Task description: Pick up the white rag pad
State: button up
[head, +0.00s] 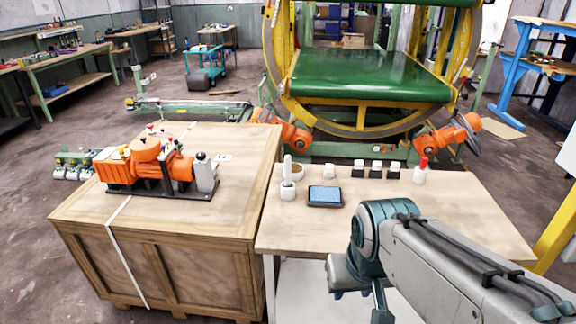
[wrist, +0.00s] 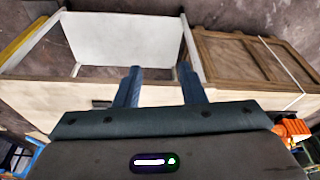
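Several small black-and-white blocks stand in a row at the back of the light wooden table (head: 450,205); one of them (head: 358,168) is near the middle of the row, and a similar white-topped block (head: 330,171) stands to the left. I cannot tell which of these is the white rag pad. My gripper (head: 360,300) hangs at the table's front edge in the head view, apart from these blocks. In the wrist view my gripper (wrist: 162,82) has its two fingers spread with nothing between them. No block shows in the wrist view.
A blue pad in a black tray (head: 325,196), a white holder with a brush (head: 288,188) and a red-tipped white bottle (head: 421,172) stand on the table. A wooden crate (head: 165,265) with an orange machine (head: 147,168) is at left. The table's right part is clear.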

aim_at(329, 174)
jog(key=i, duration=1)
jog(key=u, duration=0.05)
